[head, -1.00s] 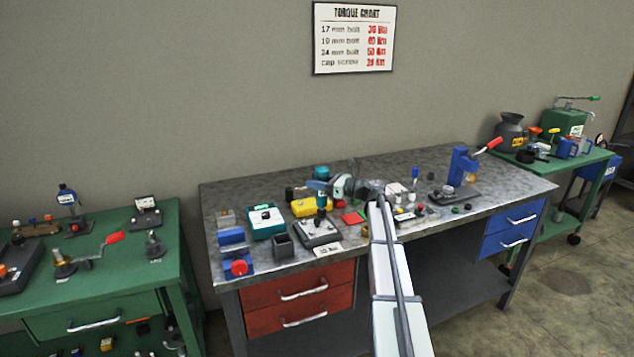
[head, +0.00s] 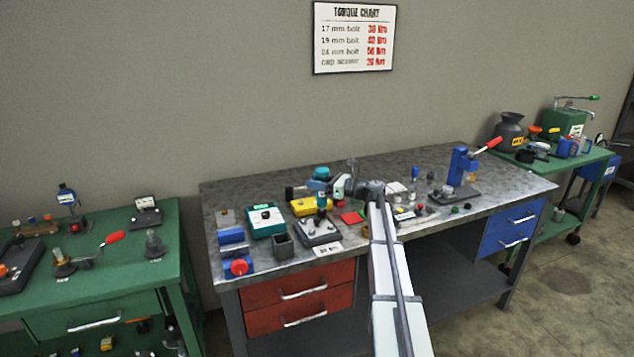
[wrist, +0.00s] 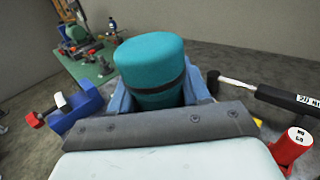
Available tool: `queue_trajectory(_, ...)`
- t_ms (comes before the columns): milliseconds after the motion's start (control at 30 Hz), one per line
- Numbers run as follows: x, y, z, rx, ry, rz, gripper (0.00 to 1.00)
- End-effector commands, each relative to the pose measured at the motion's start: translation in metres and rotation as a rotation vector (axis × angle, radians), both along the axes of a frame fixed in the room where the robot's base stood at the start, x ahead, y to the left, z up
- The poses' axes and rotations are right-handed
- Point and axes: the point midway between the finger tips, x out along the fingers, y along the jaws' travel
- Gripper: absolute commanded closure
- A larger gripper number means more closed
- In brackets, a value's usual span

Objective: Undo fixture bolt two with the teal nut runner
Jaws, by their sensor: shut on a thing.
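The teal nut runner (wrist: 152,68) fills the middle of the wrist view, a thick teal cylinder with a black band. Its teal top also shows in the head view (head: 321,172). My gripper (wrist: 160,98) is shut on it, with blue fingers at both sides. In the head view my gripper (head: 319,185) is above the dark fixture plate (head: 318,238) on the middle bench. A teal part shows below the fingers, over the plate. The bolts are too small or hidden to tell apart, and I cannot see whether the tool's lower end touches one.
A teal-framed box (head: 265,220), a yellow box (head: 303,207), a grey open bin (head: 283,245) and a blue vise with a red knob (head: 235,256) stand close around the plate. A red pad (head: 352,218) lies to its right. A blue press (head: 462,168) stands farther right.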

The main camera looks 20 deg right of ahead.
Motion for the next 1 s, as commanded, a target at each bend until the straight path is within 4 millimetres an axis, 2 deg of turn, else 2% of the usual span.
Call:
queue_trajectory(500,0.0000,0.0000,-0.0073,0.001,-0.001,0.000,1.00)
queue_trajectory(1000,0.0000,0.0000,-0.0054,0.001,-0.001,0.000,1.00)
